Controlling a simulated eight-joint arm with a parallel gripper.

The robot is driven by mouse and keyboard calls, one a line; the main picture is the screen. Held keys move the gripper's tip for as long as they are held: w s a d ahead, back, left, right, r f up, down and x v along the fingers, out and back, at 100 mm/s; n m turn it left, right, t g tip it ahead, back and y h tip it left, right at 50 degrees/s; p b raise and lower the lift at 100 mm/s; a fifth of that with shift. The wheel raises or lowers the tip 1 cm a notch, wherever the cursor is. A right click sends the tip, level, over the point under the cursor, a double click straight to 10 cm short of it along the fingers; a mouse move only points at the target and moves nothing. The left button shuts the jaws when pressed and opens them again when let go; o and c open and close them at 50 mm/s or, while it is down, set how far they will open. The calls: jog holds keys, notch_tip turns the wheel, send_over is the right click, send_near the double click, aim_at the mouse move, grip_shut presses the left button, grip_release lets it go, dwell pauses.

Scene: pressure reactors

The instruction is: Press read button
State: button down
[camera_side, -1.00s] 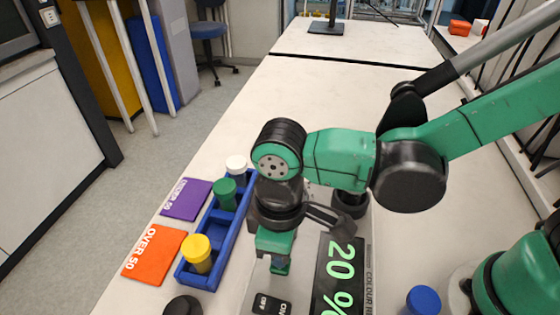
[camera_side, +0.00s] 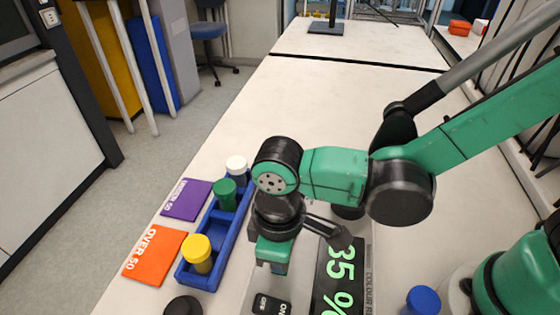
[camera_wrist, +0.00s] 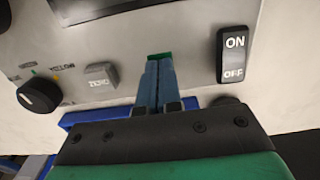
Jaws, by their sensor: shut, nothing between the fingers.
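The colorimeter stands under my gripper; its display (camera_side: 340,275) reads "35 %" in green. In the wrist view its panel (camera_wrist: 195,35) shows a grey ZERO button (camera_wrist: 101,75) and a black ON/OFF switch (camera_wrist: 234,55). My gripper (camera_side: 277,269) points down at the panel, and its fingers are shut with nothing between them. In the wrist view the fingertips (camera_wrist: 160,58) lie between the ZERO button and the switch. No READ label shows; the fingers hide that part of the panel. I cannot tell whether the tips touch it.
A blue rack (camera_side: 219,245) left of the colorimeter holds yellow-, green- and white-capped vials. An orange "OVER 50" mat (camera_side: 155,258) and a purple mat (camera_side: 187,200) lie further left. A blue-capped item (camera_side: 423,299) stands at right. A black knob (camera_wrist: 39,97) is on the panel.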

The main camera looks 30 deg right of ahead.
notch_tip(320, 180, up, 14)
dwell(0.6)
dwell(0.5)
jog(key=w+d+f+m+t, duration=0.2)
jog(key=d+m+t, duration=0.1)
jog(key=d, duration=0.7)
jog(key=w+d+f+m+t, duration=0.2)
jog(key=d+m+t, duration=0.2)
jog(key=d, duration=0.6)
jog(key=shift+d+f+m, duration=0.3)
jog(key=shift+m, duration=0.7)
jog(key=shift+w, duration=0.1)
